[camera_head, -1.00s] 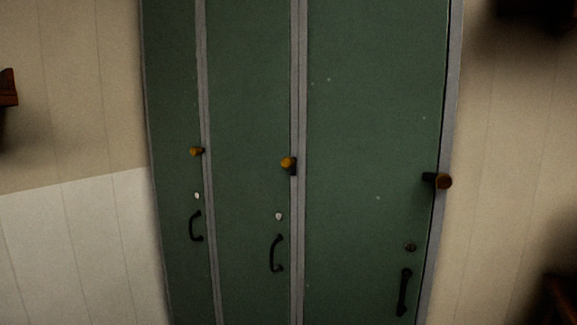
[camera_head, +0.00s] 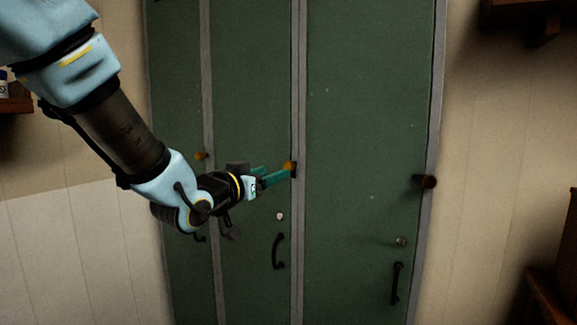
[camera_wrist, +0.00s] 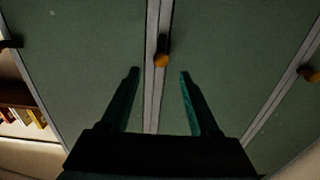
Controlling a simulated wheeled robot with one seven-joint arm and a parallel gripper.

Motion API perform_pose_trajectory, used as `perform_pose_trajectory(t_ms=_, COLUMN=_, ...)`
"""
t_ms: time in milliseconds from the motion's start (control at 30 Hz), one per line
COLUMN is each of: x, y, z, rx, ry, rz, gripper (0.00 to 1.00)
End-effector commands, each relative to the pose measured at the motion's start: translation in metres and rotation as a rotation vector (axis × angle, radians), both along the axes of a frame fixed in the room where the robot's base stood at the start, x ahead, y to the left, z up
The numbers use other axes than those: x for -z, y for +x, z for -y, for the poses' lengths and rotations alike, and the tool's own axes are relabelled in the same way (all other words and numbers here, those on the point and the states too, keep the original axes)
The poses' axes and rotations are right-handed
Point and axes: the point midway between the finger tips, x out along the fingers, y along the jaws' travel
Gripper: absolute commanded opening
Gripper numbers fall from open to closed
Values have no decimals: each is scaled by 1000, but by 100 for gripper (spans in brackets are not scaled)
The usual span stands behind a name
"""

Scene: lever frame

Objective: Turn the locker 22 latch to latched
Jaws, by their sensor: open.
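Three green locker doors stand side by side, each with a small latch at its edge. I cannot read a number on any door, so I cannot tell which is locker 22. My gripper (camera_head: 277,174) is at the middle latch (camera_head: 289,166), which has an orange knob on a dark base. In the wrist view, my gripper (camera_wrist: 160,73) is open, with the middle latch's knob (camera_wrist: 161,60) just beyond the fingertips and between them in the picture. I see no clear contact. The left latch (camera_head: 201,156) is orange; the right latch (camera_head: 429,182) looks darker and sticks out sideways.
Dark handles hang below the latches, such as the middle handle (camera_head: 278,251) and right handle (camera_head: 397,284). Grey posts (camera_head: 297,110) separate the doors. Brown furniture (camera_head: 548,290) stands at the lower right, and a shelf (camera_head: 530,12) is at the upper right.

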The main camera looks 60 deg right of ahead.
Motion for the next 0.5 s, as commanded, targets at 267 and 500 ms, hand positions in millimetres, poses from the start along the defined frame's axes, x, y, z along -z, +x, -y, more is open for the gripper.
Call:
perform_pose_trajectory(t_ms=267, x=-2, y=1, z=53, rx=-1, ry=3, rz=0, gripper=62)
perform_pose_trajectory(t_ms=500, x=-1, y=2, z=82, rx=-2, ry=3, rz=1, gripper=62)
